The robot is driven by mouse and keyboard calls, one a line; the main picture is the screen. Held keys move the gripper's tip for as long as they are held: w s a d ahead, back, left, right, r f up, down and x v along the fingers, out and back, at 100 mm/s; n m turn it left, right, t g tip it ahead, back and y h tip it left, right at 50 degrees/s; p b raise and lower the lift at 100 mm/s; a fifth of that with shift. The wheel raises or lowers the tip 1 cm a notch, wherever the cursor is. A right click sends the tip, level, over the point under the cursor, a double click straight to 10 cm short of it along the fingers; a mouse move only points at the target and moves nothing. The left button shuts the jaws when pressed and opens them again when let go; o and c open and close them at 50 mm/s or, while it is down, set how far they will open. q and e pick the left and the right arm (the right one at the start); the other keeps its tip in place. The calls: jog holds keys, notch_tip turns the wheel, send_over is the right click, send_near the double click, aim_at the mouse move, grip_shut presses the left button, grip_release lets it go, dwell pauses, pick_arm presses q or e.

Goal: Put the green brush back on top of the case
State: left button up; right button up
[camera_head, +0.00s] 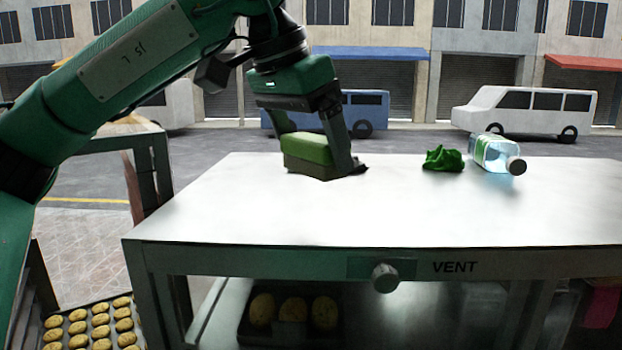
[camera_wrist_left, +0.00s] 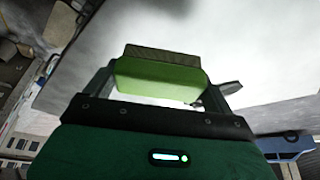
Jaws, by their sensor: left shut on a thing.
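The green brush (camera_head: 308,148) has a light green block body and a dark underside. It is on or just above the white top of the case (camera_head: 420,212); I cannot tell whether it touches. My left gripper (camera_head: 318,150) comes down from above and is shut on the brush, one finger on each side. In the left wrist view the brush (camera_wrist_left: 160,80) sits between the fingers of the left gripper (camera_wrist_left: 155,85), over the pale top. My right gripper is not in view.
A crumpled green cloth (camera_head: 443,159) and a clear bottle (camera_head: 494,154) lying on its side are at the right back of the top. A knob (camera_head: 385,277) sticks out at the front. A tray of pastries (camera_head: 90,325) is at the lower left. The middle and front of the top are clear.

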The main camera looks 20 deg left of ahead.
aim_at(306, 174)
pick_arm(q)
jog(key=shift+s+d+f, duration=0.1)
jog(key=shift+s+f, duration=0.05)
jog(key=shift+f, duration=0.75)
notch_tip(306, 174, down, 4)
jog(key=shift+f+p, duration=0.1)
jog(key=shift+p, duration=0.7)
jog(key=shift+f, duration=0.1)
